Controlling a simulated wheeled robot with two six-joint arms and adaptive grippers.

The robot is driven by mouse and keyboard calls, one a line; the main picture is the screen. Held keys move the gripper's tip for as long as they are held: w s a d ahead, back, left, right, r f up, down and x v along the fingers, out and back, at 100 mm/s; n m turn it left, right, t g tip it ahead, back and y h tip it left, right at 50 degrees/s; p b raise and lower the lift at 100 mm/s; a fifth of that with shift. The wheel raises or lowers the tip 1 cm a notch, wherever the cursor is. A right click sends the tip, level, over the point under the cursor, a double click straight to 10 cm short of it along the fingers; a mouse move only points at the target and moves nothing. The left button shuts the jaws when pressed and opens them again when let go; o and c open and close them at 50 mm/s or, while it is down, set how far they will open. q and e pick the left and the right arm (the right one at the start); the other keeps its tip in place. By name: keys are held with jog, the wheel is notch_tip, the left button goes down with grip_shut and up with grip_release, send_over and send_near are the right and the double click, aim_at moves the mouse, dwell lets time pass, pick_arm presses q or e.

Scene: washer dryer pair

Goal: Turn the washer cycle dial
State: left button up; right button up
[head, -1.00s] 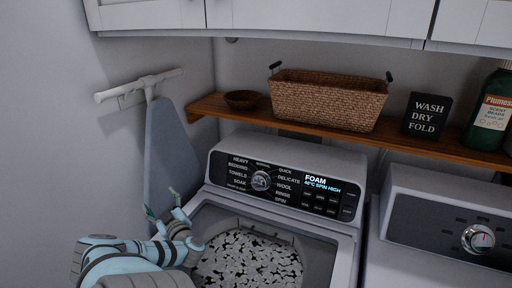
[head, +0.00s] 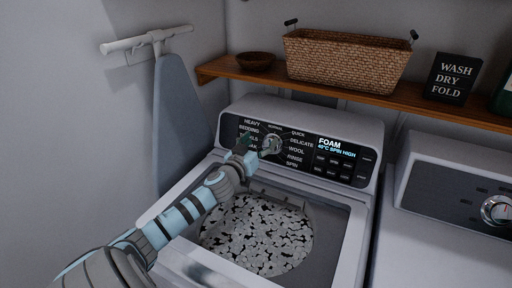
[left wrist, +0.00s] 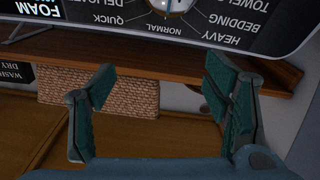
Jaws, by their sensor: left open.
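The washer cycle dial (head: 271,146) is a round silver knob on the black control panel, ringed by cycle names. My left gripper (head: 250,148) is at the panel just left of the dial in the head view and covers some of the labels there. In the left wrist view, which is upside down, the left gripper (left wrist: 158,88) has its two green fingers wide apart with nothing between them. The dial (left wrist: 172,5) is cut off at the top edge there, beyond the fingertips. Whether any finger touches the dial cannot be told. My right gripper is not in view.
The washer (head: 350,230) has an open tub with pale pieces inside. The panel display reads FOAM. A wooden shelf (head: 400,95) above holds a wicker basket (head: 345,62), a bowl (head: 256,61) and a sign (head: 452,78). An ironing board (head: 180,115) hangs at left; a second machine (head: 440,220) stands right.

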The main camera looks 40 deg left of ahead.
pick_arm(q)
notch_tip(320, 180, down, 7)
jog(key=b, duration=0.3)
jog(key=x, duration=0.7)
jog(key=shift+w+a+f, duration=0.2)
jog(key=shift+w, duration=0.05)
jog(key=shift+s+r, duration=0.1)
jog(key=c, duration=1.2)
jog(key=shift+o, duration=0.2)
